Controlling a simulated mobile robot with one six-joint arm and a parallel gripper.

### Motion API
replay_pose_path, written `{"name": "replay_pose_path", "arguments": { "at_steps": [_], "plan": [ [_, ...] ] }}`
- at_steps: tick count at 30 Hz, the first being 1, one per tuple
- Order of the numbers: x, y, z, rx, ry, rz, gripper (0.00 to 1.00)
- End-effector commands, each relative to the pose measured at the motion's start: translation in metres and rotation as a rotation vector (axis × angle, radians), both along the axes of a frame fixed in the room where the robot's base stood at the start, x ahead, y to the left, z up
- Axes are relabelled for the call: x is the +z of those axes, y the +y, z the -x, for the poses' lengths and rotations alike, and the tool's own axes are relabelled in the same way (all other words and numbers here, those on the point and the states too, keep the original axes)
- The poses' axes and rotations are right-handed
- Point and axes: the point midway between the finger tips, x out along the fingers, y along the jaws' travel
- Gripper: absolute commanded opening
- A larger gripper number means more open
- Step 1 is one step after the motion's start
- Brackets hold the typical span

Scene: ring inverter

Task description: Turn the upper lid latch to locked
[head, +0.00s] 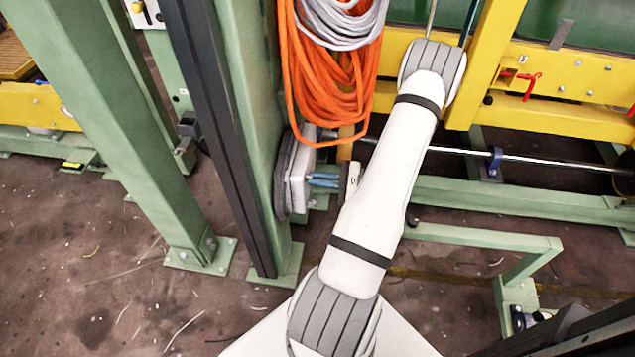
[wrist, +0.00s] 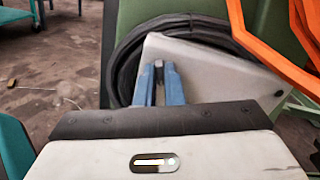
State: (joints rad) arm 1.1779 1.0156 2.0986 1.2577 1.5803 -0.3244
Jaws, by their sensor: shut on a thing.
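A pale grey box (wrist: 215,72) with a lid is mounted on the green post, and in the head view the box (head: 297,178) shows side-on. My gripper (head: 312,180) reaches it from the right with two blue fingers. In the wrist view my gripper (wrist: 160,68) is shut on a small dark latch (wrist: 159,72) at the lid. The fingers hide most of the latch, so its turn angle is hard to tell. My wrist body covers the lower part of the lid, and no other latch shows.
Coiled black cable (wrist: 128,60) lies behind the box. Orange cable loops (head: 325,85) hang just above it and reach into the wrist view at right. Green posts (head: 245,130) stand to the left, yellow beams (head: 560,75) to the right. Floor at lower left is open.

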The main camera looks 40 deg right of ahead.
Motion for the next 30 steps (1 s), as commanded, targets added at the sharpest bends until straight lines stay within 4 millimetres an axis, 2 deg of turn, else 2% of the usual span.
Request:
{"name": "replay_pose_path", "arguments": {
  "at_steps": [30],
  "plan": [
    [-0.0077,0.0028,0.0028,0.004,-0.613,0.720,0.00]
  ]
}}
